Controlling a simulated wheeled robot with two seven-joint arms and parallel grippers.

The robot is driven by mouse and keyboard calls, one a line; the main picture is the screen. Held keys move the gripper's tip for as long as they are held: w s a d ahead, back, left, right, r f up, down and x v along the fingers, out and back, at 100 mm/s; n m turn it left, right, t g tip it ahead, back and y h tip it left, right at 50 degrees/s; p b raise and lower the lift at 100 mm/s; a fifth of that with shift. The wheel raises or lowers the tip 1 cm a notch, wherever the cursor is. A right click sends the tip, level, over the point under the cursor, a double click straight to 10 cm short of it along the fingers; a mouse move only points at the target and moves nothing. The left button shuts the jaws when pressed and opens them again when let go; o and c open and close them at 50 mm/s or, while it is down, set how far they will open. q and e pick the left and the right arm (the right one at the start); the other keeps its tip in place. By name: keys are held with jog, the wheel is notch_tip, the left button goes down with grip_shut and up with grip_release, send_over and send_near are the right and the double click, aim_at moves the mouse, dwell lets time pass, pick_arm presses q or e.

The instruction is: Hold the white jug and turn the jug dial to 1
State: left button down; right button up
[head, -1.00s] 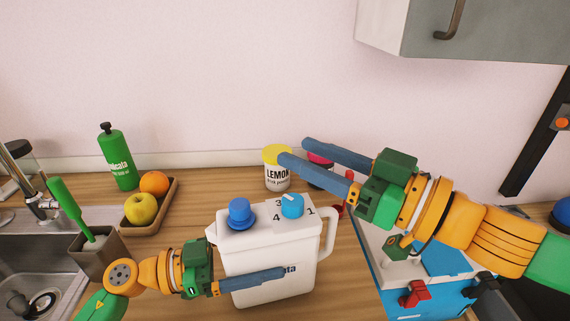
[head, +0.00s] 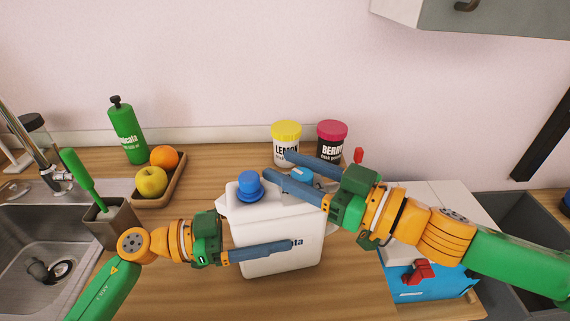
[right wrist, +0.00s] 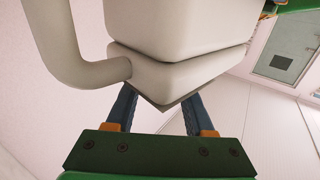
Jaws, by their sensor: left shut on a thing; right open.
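The white jug (head: 268,224) stands upright on the counter, with a blue cap (head: 250,185) on its left and a blue dial (head: 301,173) on its right. My left gripper (head: 275,250) is shut on the jug. One finger lies across the front; the other is hidden behind. My right gripper (head: 280,164) is open, its fingers above the jug top on either side of the dial. The fingers cover the printed numbers and much of the dial, so its setting cannot be read. The right wrist view shows the jug's handle (right wrist: 62,55) and its body between and beyond the fingers.
A yellow-lidded LEMON jar (head: 286,150) and a red-lidded BERRY jar (head: 331,142) stand behind the jug. A fruit tray (head: 176,187), green bottle (head: 127,135), brush holder (head: 110,224) and sink (head: 45,235) are at left. A blue and white box (head: 420,285) is at right.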

aim_at(305, 168)
jog(key=shift+w+a, duration=0.35)
jog(key=shift+a, duration=0.15)
grip_shut()
jog(key=m+t+h, duration=0.3)
jog(key=shift+w+d, duration=0.1)
jog(key=shift+w, duration=0.05)
jog(key=m+t+h, duration=0.2)
jog(key=h, duration=0.1)
jog(key=d+m+t+h, duration=0.1)
jog(key=h, duration=0.1)
jog(key=shift+w+m, duration=0.3)
jog(key=m+h, duration=0.1)
jog(key=h, duration=0.1)
jog(key=d+m+t+h, duration=0.1)
jog(key=m+h, duration=0.1)
jog(key=h, duration=0.1)
jog(key=shift+w+m+h, duration=0.15)
jog(key=shift+m+h, duration=0.15)
jog(key=shift+d+m+h, duration=0.2)
jog(key=shift+m+h, duration=0.4)
jog(key=shift+h, duration=0.35)
jog(key=shift+d+m+h, duration=0.2)
jog(key=shift+m+h, duration=0.4)
jog(key=shift+h, duration=0.3)
jog(key=shift+d+m+h, duration=0.2)
jog(key=shift+m+h, duration=0.4)
jog(key=shift+h, duration=0.65)
